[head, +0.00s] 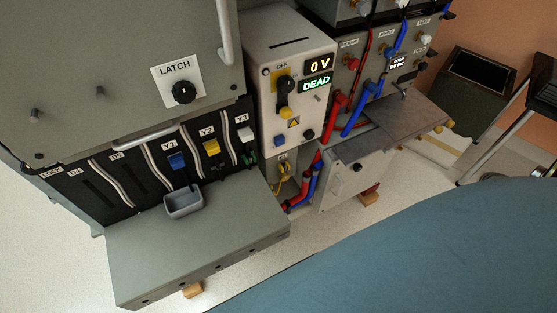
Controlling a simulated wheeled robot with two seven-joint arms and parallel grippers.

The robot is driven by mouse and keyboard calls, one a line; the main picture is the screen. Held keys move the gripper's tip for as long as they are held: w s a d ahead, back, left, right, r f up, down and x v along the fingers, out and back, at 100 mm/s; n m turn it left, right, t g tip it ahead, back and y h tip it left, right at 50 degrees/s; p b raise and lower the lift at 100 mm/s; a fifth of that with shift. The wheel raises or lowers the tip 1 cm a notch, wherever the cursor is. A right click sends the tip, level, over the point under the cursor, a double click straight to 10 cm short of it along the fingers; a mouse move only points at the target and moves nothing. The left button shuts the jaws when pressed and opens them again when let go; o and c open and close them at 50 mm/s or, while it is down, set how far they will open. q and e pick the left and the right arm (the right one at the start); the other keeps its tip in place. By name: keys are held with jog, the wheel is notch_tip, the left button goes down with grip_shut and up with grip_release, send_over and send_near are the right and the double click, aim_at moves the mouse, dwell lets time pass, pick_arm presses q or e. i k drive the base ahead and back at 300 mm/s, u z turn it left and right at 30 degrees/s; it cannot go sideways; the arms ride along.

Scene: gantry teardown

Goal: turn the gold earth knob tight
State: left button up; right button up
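A small gold-yellow knob (285,113) shows on the front of the pale switch box, below its black rotary handle (286,87). I cannot tell for sure that it is the earth knob. Below the box, a recess (281,160) with a small label holds a yellow cable (278,184); fittings in there are too small to make out. How tight any knob is cannot be seen. Neither of my grippers is in view.
The box displays (319,65) read 0 V and DEAD. A grey cabinet with a LATCH knob (184,92) stands left, above slots labelled Y1 to Y3. A grey bench (200,250) holds a small tray (184,203). Red and blue cables (305,190) run beside the recess.

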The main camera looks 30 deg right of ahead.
aim_at(284, 176)
jog(key=z, duration=1)
